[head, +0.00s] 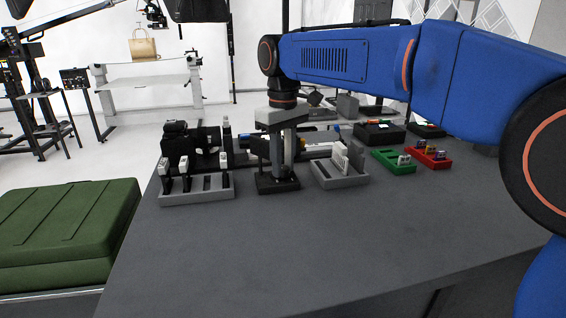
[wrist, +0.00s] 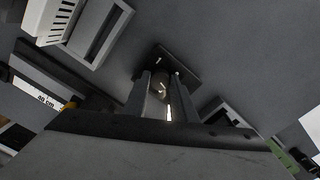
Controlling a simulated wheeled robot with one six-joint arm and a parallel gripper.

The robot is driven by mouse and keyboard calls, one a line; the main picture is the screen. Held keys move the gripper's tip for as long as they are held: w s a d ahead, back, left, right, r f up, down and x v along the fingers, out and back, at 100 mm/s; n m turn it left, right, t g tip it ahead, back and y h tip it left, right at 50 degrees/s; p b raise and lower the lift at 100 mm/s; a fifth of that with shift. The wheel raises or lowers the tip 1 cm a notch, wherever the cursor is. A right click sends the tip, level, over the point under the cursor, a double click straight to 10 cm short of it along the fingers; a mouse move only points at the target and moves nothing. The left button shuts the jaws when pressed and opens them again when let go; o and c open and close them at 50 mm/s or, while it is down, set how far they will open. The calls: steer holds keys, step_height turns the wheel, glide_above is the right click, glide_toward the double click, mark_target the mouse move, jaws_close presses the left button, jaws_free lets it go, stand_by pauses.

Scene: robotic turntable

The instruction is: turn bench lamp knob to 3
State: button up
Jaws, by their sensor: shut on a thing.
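The black square base (head: 278,185) stands near the middle of the bench in the head view. My gripper (head: 283,168) reaches straight down onto it from above. In the wrist view, my gripper (wrist: 161,78) is shut on a small round knob (wrist: 159,88) on top of the black base (wrist: 184,66). One finger is on each side of the knob. A pale mark shows on the knob, but its number cannot be read. In the head view the knob is hidden by the fingers.
A grey rack (head: 197,197) with upright tools stands left of the base, and a grey tray (head: 338,181) with white pieces stands right. Green (head: 393,167) and red (head: 430,163) trays lie farther right. The bench front (head: 330,245) is clear.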

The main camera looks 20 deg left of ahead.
mark_target(283, 168)
stand_by(0.4)
steer(key=o, duration=1)
steer(key=shift+o, duration=0.2)
steer(key=shift+r, duration=0.1)
step_height(283, 168, up, 17)
steer(key=shift+r, duration=0.15)
